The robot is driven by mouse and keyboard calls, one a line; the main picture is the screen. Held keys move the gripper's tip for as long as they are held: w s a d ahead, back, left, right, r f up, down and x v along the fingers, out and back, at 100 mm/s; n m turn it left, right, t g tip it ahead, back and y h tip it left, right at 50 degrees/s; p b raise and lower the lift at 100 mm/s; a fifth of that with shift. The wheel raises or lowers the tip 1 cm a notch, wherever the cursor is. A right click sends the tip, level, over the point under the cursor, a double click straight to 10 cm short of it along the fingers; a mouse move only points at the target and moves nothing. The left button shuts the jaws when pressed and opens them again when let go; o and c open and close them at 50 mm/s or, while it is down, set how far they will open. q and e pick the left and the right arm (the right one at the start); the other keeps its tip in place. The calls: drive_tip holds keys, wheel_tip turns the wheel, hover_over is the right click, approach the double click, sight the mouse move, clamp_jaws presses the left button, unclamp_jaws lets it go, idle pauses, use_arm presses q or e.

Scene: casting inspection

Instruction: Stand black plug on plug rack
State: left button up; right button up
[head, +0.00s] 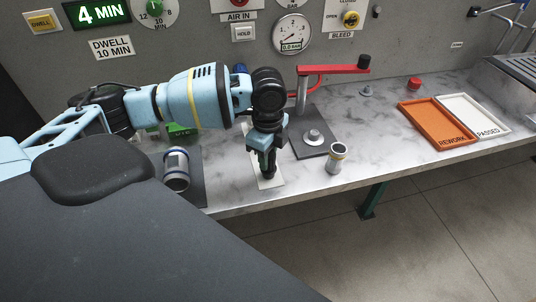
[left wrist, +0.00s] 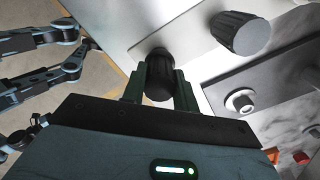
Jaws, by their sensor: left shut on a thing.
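My left gripper (head: 267,160) is shut on a black plug (left wrist: 159,80), seen between its fingers in the left wrist view. In the head view the gripper points down over the front part of a narrow white plate (head: 272,183), which looks like the plug rack. Another black ridged plug (left wrist: 240,33) stands on the white plate (left wrist: 195,45), beside the held one in the left wrist view. The gripper hides much of the plate in the head view. I cannot tell whether the held plug touches the plate. My right gripper is not in view.
A grey metal cylinder with a blue ring (head: 176,170) stands left of the plate. A smaller metal cup (head: 337,158) stands right. Behind is a red-armed clamp (head: 335,70) on a dark base. Orange (head: 437,130) and white (head: 470,105) trays lie farther right on the bench.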

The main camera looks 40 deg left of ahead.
use_arm(q)
drive_tip(key=o, duration=1.1)
drive_tip(key=shift+f, duration=0.15)
drive_tip(key=shift+r+p, duration=0.6)
drive_tip(key=shift+r, duration=5.6)
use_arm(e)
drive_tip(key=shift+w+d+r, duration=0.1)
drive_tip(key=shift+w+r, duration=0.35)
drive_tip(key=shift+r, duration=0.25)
